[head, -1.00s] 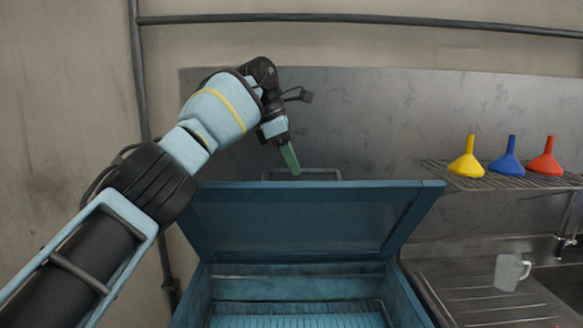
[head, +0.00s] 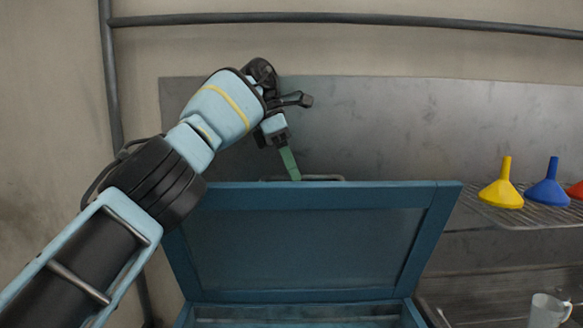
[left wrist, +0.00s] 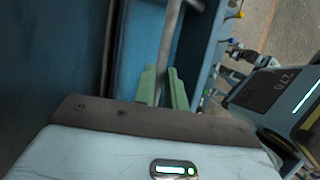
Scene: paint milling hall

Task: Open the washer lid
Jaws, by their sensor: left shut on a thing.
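The washer is a blue box whose lid (head: 305,243) stands raised, its inner face towards me. A grey bar handle (head: 325,178) shows just above the lid's top edge. My left gripper (head: 292,172) is at the left part of that handle, with its green fingers pointing down. In the left wrist view the green fingers (left wrist: 162,90) are shut on the handle bar (left wrist: 168,55), which runs between them. Only the upper rim of the washer's tub (head: 305,312) shows at the bottom.
A wire shelf (head: 530,214) at the right holds a yellow funnel (head: 502,188), a blue funnel (head: 548,187) and a partly cut-off red one (head: 575,190). A clear mug (head: 546,312) stands below on the sink's drainboard (head: 480,285). A grey panel is behind the lid.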

